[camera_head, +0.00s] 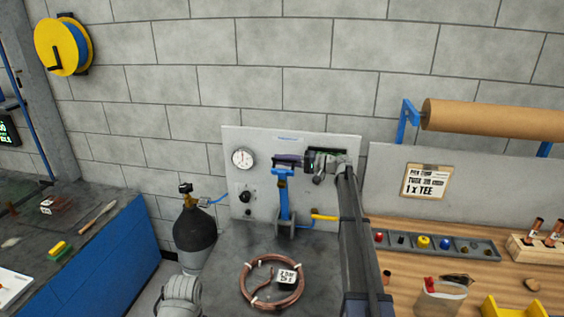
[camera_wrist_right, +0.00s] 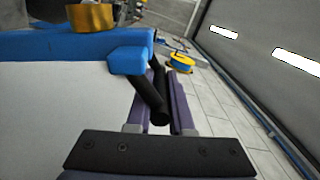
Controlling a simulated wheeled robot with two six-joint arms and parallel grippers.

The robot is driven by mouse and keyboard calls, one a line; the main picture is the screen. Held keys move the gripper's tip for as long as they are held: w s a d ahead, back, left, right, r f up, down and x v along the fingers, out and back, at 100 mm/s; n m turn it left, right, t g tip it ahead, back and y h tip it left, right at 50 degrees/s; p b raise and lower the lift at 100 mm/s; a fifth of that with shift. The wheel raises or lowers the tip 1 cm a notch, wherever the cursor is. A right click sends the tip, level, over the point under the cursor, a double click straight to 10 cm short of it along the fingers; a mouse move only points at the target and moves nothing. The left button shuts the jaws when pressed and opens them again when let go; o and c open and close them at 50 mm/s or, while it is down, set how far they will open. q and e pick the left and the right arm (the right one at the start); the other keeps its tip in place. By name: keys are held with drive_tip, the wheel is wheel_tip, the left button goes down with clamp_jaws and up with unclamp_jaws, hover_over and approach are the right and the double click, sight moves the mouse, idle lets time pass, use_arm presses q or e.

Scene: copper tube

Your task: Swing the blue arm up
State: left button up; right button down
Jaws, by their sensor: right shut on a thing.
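The blue arm (camera_head: 283,200) stands upright in front of a pale panel, on a grey bracket low on the bench. In the right wrist view the blue arm (camera_wrist_right: 60,44) runs across the upper left, with a black handle (camera_wrist_right: 150,95) sticking out from its end. My right gripper (camera_head: 279,160) is at the top of the blue arm. In the wrist view its two purple fingers (camera_wrist_right: 166,100) are shut on the black handle. My left gripper is not in view.
A gauge (camera_head: 243,158) and a knob (camera_head: 245,196) are on the panel (camera_head: 330,143). A yellow lever (camera_head: 324,216) is right of the bracket. A copper coil (camera_head: 246,283) with a label lies in front. A dark gas bottle (camera_head: 194,238) stands left.

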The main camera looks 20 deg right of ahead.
drive_tip(key=c, duration=0.8)
unclamp_jaws()
drive_tip(key=shift+d, duration=0.1)
drive_tip(key=v, duration=0.7)
drive_tip(key=shift+s+d, duration=0.25)
